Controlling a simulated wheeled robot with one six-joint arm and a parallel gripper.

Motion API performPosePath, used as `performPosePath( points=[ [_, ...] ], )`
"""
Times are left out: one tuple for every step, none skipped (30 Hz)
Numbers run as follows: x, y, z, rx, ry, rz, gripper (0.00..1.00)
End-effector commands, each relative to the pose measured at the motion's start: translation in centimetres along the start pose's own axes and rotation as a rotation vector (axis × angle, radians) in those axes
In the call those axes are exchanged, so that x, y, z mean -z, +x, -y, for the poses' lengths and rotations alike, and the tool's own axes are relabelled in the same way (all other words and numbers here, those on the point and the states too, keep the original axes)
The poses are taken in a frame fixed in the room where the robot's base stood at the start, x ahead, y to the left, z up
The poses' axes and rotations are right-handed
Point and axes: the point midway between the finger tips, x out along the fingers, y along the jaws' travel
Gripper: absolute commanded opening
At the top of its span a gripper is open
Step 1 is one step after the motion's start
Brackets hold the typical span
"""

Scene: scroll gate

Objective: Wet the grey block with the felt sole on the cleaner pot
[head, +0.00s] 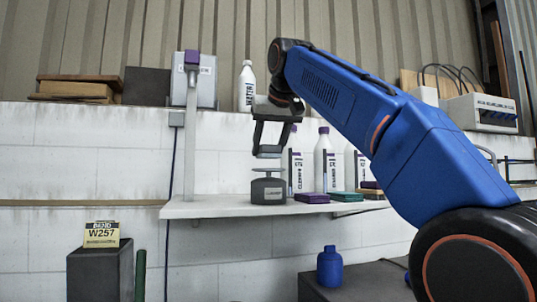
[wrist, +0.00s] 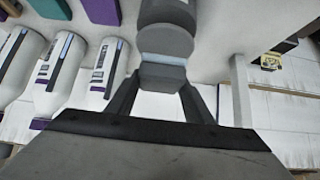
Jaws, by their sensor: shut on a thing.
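The grey block (head: 267,151) is held between the fingertips of my gripper (head: 268,147), with a paler underside facing down. The cleaner pot (head: 268,191) is a dark grey pot with a label and a pale round plate on top, standing on the shelf. The block is directly above the plate in the head view, with a small gap between them. In the wrist view, the block (wrist: 163,77) shows between the fingers with a pale bluish band at its far side. The grey pot (wrist: 166,15) lies beyond it, overlapped by the block. Felt contact there cannot be judged.
White bottles (head: 325,163) stand on the shelf (head: 225,209) right of the pot. Purple (head: 312,198) and teal (head: 345,197) blocks lie in front of them. A grey upright post (head: 191,135) stands to the left. The shelf between post and pot is clear.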

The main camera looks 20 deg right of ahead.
Motion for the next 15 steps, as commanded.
performPosePath(
  points=[
    [0.2, -0.2, 0.0, 0.0, 0.0, 0.0, 0.23],
    [0.4, -0.4, 0.0, 0.0, 0.0, -0.001, 0.23],
    [0.6, -0.5, 0.0, 0.0, 0.0, -0.001, 0.23],
    [0.7, -0.6, 0.0, 0.0, 0.0, -0.001, 0.23],
    [0.9, -0.8, 0.0, 0.0, 0.0, -0.001, 0.23],
    [1.1, -0.9, 0.0, 0.0, 0.0, 0.0, 0.23],
    [1.2, -1.1, 0.0, 0.0, 0.001, -0.001, 0.23],
    [1.4, -1.3, 0.0, 0.0, 0.001, -0.002, 0.23],
    [1.5, -1.4, 0.0, 0.0, 0.001, -0.001, 0.23],
    [1.6, -1.6, 0.0, 0.0, 0.001, -0.001, 0.23],
    [1.8, -1.6, 0.0, 0.0, 0.001, 0.0, 0.23],
    [1.9, -1.8, 0.0, 0.0, 0.0, 0.0, 0.23],
    [2.0, -1.9, 0.0, 0.0, 0.0, -0.001, 0.23],
    [2.0, -2.0, 0.0, 0.0, 0.001, -0.001, 0.23],
    [2.0, -2.0, 0.0, 0.0, 0.0, 0.0, 0.23]
  ],
)
